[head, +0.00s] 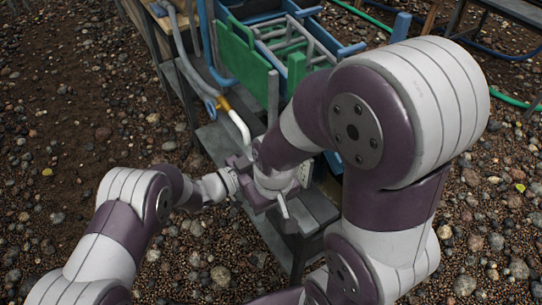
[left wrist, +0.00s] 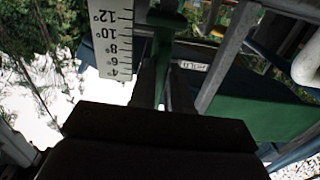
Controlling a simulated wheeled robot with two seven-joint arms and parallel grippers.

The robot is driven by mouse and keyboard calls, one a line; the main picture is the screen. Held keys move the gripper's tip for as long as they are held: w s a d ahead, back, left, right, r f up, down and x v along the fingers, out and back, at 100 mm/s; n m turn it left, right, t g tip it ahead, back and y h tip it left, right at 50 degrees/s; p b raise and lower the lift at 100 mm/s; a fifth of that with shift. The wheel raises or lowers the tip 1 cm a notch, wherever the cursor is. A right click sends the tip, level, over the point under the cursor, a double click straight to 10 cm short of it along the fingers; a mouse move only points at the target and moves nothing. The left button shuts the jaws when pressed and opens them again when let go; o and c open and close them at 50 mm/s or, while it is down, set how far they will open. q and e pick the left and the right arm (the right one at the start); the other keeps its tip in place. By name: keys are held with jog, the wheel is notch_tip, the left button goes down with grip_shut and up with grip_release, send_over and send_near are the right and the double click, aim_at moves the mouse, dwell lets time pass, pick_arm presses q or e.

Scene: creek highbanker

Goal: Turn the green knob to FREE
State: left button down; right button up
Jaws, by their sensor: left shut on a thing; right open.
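In the left wrist view a green part, which looks like the green knob (left wrist: 164,48), has a wide head and a narrow stem. The stem stands between the two dark fingers of my left gripper (left wrist: 161,92), which is shut on it. A pale label (left wrist: 192,66) is just right of the stem; its lettering is too small to read surely. In the head view the knob is hidden behind my arms. My right gripper (head: 262,192) is open beside my left gripper, partly covered by its own arm.
A white angle scale (left wrist: 111,38) hangs left of the knob. In the head view a blue frame with green panels (head: 241,56) stands behind my arms, with a grey hose and white pipe (head: 238,126) close by. A grey bench (head: 262,225) lies below. Stony ground surrounds it.

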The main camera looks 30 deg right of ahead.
pick_arm(q)
jog(key=shift+n, duration=0.3)
jog(key=c, duration=1.1)
grip_release()
jog(key=a+p, duration=0.1)
jog(key=a, duration=0.7)
jog(key=s+a+p, duration=0.1)
jog(key=a, duration=0.3)
jog(key=shift+a+p, duration=0.3)
jog(key=shift+a, duration=0.05)
